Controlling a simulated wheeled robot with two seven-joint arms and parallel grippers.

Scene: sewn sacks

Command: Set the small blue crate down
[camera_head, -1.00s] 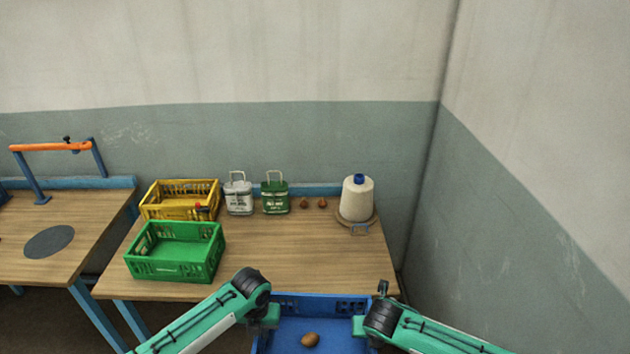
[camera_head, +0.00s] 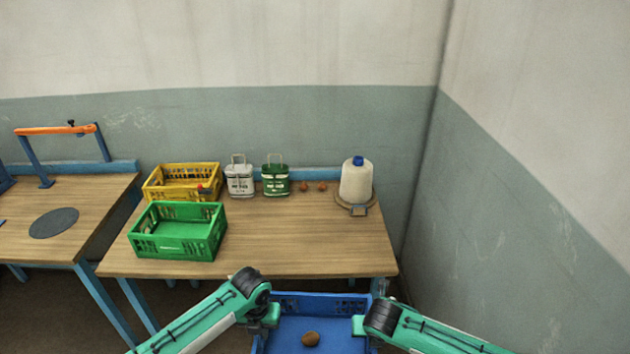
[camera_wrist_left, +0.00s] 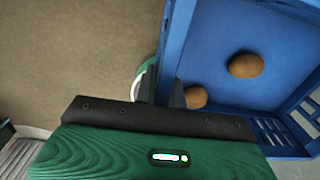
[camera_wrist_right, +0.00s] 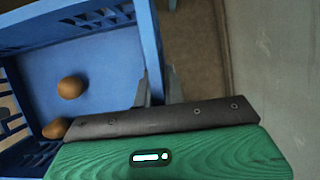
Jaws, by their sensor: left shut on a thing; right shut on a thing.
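The small blue crate (camera_head: 316,297) hangs between my two grippers in the head view, at the bottom of the picture, in front of the table (camera_head: 300,245). My left gripper (camera_head: 274,316) is shut on its left wall and my right gripper (camera_head: 359,324) is shut on its right wall. A round brown thing (camera_head: 311,339) lies on the crate floor. The left wrist view shows two brown things in the crate, one (camera_wrist_left: 246,65) out in the open and one (camera_wrist_left: 195,97) partly hidden. The crate's near side is cut off in the head view.
The table's front middle and right are clear. Another table (camera_head: 90,190) stands left; walls close the back and right.

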